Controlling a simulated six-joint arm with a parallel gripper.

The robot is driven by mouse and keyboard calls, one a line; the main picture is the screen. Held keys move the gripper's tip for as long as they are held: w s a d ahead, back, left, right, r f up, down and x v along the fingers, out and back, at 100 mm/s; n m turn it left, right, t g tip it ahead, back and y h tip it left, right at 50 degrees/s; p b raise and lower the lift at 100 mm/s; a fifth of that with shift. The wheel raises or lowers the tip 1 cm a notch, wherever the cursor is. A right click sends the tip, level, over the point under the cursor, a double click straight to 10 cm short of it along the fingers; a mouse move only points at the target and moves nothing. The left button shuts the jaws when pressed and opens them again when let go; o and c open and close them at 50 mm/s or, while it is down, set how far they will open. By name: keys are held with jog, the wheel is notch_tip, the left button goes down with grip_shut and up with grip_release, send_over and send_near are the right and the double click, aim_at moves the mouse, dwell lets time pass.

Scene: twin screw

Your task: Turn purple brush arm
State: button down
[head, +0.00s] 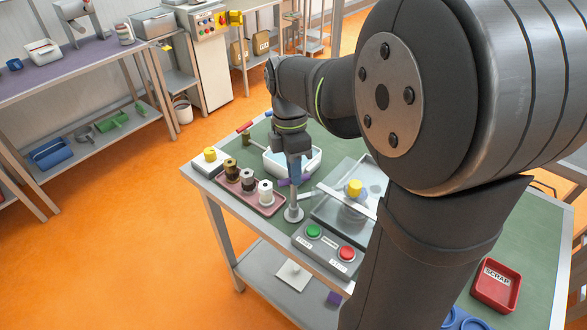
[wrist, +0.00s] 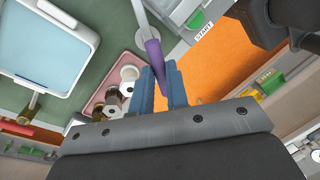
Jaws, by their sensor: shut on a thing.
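The purple brush arm (head: 285,182) sits at the top of a grey upright post with a round foot (head: 294,214), near the front edge of the green table. In the wrist view the purple brush arm (wrist: 154,53) runs down between my blue fingers. My gripper (head: 294,168) is shut on it; the gripper also shows in the wrist view (wrist: 167,80). The fingers hide part of the brush arm, and its exact angle is hard to tell.
A pink tray (head: 274,210) with several spools stands left of the post. A white tray with a blue inside (head: 316,163) lies behind. A control box with a green button (head: 314,231) and red button (head: 347,253) is in front. A clear-sided machine with a yellow knob (head: 355,187) stands right.

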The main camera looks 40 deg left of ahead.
jog(key=shift+m, duration=1)
jog(key=c, duration=1.4)
grip_release()
jog(key=shift+r, duration=0.1)
notch_tip(320, 180, up, 17)
jog(key=w+a, duration=0.2)
jog(key=shift+w+a, duration=0.2)
jog(key=f, duration=0.5)
jog(key=s+d+f, duration=0.1)
jog(key=f, duration=0.5)
jog(key=s+d+f, duration=0.1)
jog(key=f, duration=0.5)
jog(key=shift+s+d+f, duration=0.15)
jog(key=shift+s+d, duration=0.05)
jog(key=shift+d, duration=0.05)
